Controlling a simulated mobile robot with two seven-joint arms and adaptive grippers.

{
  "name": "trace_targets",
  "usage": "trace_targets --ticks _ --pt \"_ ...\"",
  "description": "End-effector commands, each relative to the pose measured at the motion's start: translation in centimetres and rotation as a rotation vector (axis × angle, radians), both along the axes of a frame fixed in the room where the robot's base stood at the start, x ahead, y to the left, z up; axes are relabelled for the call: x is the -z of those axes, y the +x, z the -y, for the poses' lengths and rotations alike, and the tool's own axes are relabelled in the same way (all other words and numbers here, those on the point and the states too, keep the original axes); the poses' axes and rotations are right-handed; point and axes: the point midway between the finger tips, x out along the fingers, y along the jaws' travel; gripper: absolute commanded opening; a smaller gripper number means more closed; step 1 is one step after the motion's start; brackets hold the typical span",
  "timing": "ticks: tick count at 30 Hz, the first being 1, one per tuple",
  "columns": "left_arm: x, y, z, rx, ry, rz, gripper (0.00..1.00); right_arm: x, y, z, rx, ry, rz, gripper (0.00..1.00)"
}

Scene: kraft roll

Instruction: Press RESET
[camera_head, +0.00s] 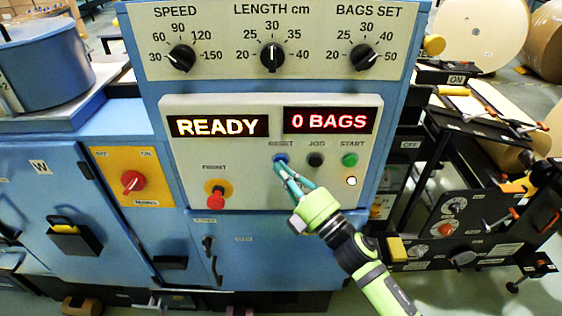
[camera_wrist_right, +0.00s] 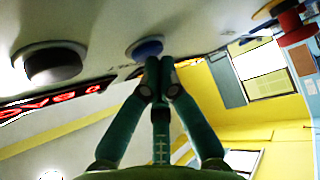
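The blue RESET button (camera_head: 280,158) is on the light control panel (camera_head: 240,185), left of the black JOG button (camera_head: 316,159) and the green START button (camera_head: 350,159). My right gripper (camera_head: 281,168) reaches up from the lower right, its fingertips at the lower edge of the RESET button. In the right wrist view the blue button (camera_wrist_right: 148,47) is just beyond the fingertips (camera_wrist_right: 160,72), which are together with nothing between them. I cannot tell whether they touch the button. My left gripper is not in view.
The displays read READY (camera_head: 218,126) and 0 BAGS (camera_head: 329,120). A red mushroom knob (camera_head: 215,201) sits at the panel's lower left. Three black dials (camera_head: 272,56) are above. A red rotary switch (camera_head: 132,181) is on a yellow plate at left. Black machinery (camera_head: 470,215) stands at right.

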Motion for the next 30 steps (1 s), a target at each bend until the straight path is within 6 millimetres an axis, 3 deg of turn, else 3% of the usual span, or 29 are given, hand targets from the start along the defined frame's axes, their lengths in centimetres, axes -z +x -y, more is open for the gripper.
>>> trace_targets --ticks 9,20,30 --pt "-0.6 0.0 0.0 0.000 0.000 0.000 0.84 -0.1 -1.4 0.1 0.001 -0.001 0.000 0.00" --pt "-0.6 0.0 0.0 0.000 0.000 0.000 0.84 0.0 -1.7 0.0 0.001 0.000 0.000 0.00" --pt "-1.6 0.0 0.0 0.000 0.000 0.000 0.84 0.0 -5.0 0.0 0.000 0.001 -0.002 0.00"
